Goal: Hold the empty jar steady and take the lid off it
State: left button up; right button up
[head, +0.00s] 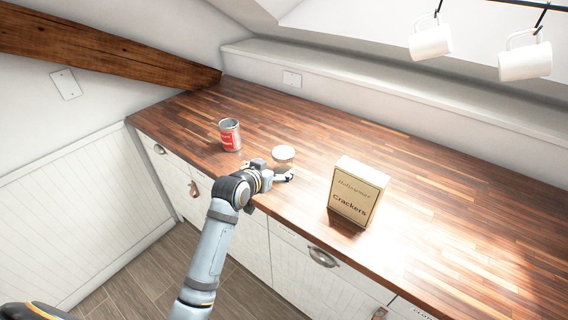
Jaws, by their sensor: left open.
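The jar (282,163) stands upright on the wooden counter, with a pale, cream-coloured lid (284,152) on top. Its lower part is partly hidden behind my left gripper. My left gripper (272,170) is at the counter's front edge, right in front of the jar, with its fingers spread open towards it. I cannot tell whether a finger touches the jar. My right gripper is not in view.
A red and silver can (229,135) stands left of the jar. A cracker box (357,191) stands to the right, near the front edge. White mugs (430,42) hang from a rail at the upper right. The wooden counter (440,220) is clear further right.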

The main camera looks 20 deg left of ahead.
aim_at(280, 163)
pick_arm(q)
jog(key=x, duration=0.3)
jog(key=shift+w+f+p, duration=0.15)
jog(key=shift+w+p, duration=0.2)
jog(key=shift+w, duration=0.25)
jog(key=x, duration=0.4)
jog(key=shift+a+p, duration=0.3)
jog(key=shift+w+f, duration=0.2)
jog(key=shift+s+r, duration=0.1)
jog(key=shift+c, duration=1)
jog(key=c, duration=1.2)
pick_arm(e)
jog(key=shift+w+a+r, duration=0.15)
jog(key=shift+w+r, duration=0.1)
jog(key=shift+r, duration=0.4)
